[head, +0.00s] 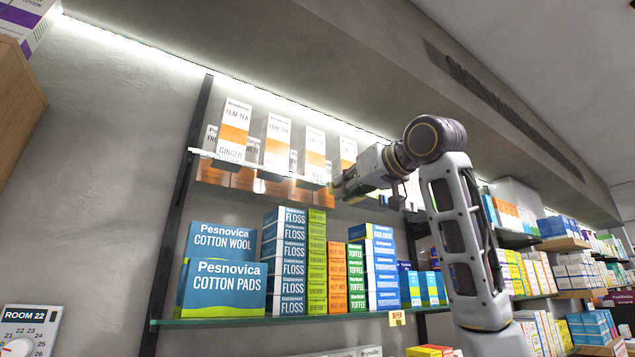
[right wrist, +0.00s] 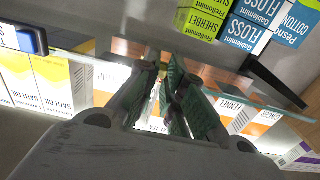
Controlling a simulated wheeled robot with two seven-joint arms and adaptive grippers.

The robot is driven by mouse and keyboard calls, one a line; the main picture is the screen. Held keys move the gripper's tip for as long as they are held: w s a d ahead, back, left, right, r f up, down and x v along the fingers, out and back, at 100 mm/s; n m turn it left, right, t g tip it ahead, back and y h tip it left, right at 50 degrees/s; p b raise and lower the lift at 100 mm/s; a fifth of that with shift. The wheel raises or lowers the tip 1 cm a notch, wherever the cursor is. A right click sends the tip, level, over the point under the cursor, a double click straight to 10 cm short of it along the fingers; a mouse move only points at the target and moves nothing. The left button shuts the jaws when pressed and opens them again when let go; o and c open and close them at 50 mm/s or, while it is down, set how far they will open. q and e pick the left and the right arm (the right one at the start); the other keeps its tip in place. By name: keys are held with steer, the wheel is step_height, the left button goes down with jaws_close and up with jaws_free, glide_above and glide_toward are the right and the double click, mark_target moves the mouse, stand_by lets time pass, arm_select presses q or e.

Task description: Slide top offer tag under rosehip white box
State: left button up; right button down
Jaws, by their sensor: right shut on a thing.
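My right gripper (head: 338,187) is at the front edge of the upper glass shelf (head: 205,153), by the right-hand leaf tea boxes. In the right wrist view its dark green fingers (right wrist: 168,92) are closed together at the glass edge. A thin pale yellowish piece (right wrist: 153,103) shows between them, apparently the top offer tag, mostly hidden by the fingers. White-and-orange leaf tea boxes stand upright on this shelf, one marked ginger (head: 233,130). I cannot read rosehip on any of them; the box nearest the gripper (head: 348,152) is partly hidden by my arm. My left gripper is not in view.
A second offer tag (head: 397,318) hangs on the lower shelf's edge (head: 270,321). That shelf holds cotton boxes (head: 210,288), floss boxes (head: 283,262) and other stacks close below my gripper. A dark shelf upright (head: 177,215) stands at the left. More stocked shelves continue right.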

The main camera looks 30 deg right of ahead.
steer(key=d, duration=0.6)
steer(key=shift+w, duration=0.1)
steer(key=shift+a, duration=0.1)
steer(key=c, duration=1.5)
jaws_free()
steer(key=shift+c, duration=0.2)
steer(key=shift+s+d, duration=0.2)
steer(key=shift+s, duration=5.85)
